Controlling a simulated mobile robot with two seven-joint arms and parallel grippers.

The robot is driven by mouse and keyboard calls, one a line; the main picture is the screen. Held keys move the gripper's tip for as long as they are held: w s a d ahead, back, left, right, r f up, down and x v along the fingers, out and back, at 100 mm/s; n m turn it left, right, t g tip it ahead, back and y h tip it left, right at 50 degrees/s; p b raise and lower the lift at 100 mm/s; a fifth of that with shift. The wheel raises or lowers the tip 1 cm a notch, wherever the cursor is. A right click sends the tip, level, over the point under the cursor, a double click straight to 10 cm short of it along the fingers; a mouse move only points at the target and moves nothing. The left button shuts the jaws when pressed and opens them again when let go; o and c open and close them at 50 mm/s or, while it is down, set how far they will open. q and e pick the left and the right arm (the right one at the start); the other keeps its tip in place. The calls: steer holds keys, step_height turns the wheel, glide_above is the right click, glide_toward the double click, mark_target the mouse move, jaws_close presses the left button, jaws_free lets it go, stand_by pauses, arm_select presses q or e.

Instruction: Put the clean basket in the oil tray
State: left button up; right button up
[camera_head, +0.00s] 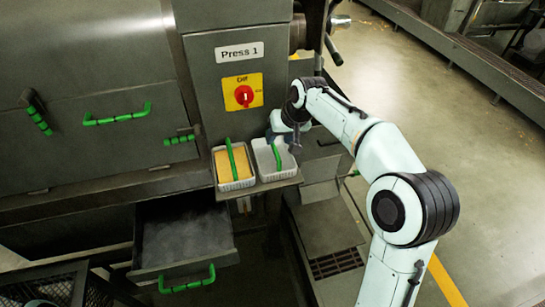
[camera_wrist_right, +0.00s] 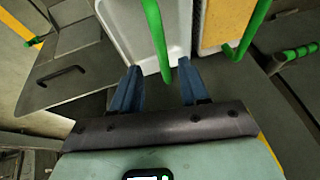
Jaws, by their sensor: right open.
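The clean basket (camera_head: 264,160) is white and empty with a green handle, on a small shelf under the Press 1 panel. It also shows in the right wrist view (camera_wrist_right: 121,30). My right gripper (camera_head: 284,143) is at its right rear side, partly hidden by my own wrist. In the wrist view my right gripper (camera_wrist_right: 160,82) is open, and the green handle (camera_wrist_right: 157,38) reaches down between its fingertips. I cannot tell whether they touch. A pulled-out grey drawer (camera_head: 185,268) with a green handle, perhaps the oil tray, is below left. My left gripper is not in view.
A second white basket with yellow filling (camera_head: 234,166) stands close to the left of the clean one; its filling shows in the wrist view (camera_wrist_right: 213,25). The press body and red switch (camera_head: 244,95) rise behind. A dark step (camera_head: 325,222) lies below right.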

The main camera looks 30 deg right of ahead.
mark_target(274, 145)
steer(key=x, duration=0.7)
steer(key=shift+s+a+f, duration=0.15)
steer(key=shift+a, duration=0.1)
steer(key=shift+f, duration=0.25)
stand_by(0.5)
jaws_close()
